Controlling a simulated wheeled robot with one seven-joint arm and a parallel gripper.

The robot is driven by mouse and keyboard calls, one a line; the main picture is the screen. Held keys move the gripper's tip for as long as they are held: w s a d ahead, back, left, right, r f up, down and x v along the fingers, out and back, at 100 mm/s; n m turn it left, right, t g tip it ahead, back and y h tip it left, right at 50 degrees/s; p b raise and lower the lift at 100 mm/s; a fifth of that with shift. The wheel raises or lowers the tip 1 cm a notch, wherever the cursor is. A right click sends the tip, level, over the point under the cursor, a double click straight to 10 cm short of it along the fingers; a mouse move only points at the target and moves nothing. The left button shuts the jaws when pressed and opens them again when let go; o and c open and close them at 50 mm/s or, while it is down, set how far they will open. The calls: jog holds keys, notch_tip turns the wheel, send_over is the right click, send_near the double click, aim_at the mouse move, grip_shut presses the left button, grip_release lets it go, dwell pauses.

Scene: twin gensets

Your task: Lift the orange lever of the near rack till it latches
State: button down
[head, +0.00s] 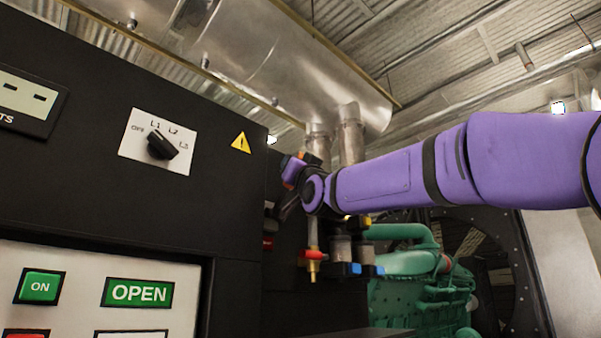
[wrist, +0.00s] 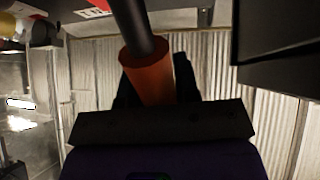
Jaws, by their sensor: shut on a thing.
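The orange lever grip (wrist: 147,72) shows in the wrist view, on the end of a dark rod running up out of the top of the picture. My gripper (wrist: 156,84) is shut on this orange grip, with one dark finger on each side of it. In the head view my purple arm reaches in from the right, and my gripper (head: 287,199) is at the edge of the black cabinet. The lever cannot be clearly made out there, and whether it is latched cannot be told.
A black control cabinet (head: 232,200) with a rotary switch (head: 162,146) and a green ON button (head: 40,287) fills the left of the head view. A green engine (head: 405,300) and pipes stand behind my arm. A dark box (wrist: 277,45) sits at the wrist view's upper right.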

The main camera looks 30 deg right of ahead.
aim_at(284, 192)
jog(key=w+g, duration=0.1)
jog(key=w+r+n+g, duration=0.1)
jog(key=w+a+g+y, duration=0.1)
jog(key=shift+w+a+r+n+g, duration=0.1)
jog(key=shift+w+r+n+g, duration=0.1)
jog(key=shift+r+n+g, duration=0.15)
jog(key=shift+w+a+r+g, duration=0.1)
jog(key=shift+w+a+g, duration=0.1)
jog(key=shift+w+g, duration=0.25)
jog(key=shift+w+a+r+g, duration=0.1)
jog(key=shift+w+a+g, duration=0.05)
jog(key=shift+w+g, duration=0.25)
jog(key=shift+w+n+g, duration=0.25)
jog(key=shift+w+g, duration=0.25)
jog(key=c, duration=0.8)
grip_release()
jog(key=shift+c, duration=0.2)
jog(key=v, duration=1)
jog(key=shift+s, duration=0.35)
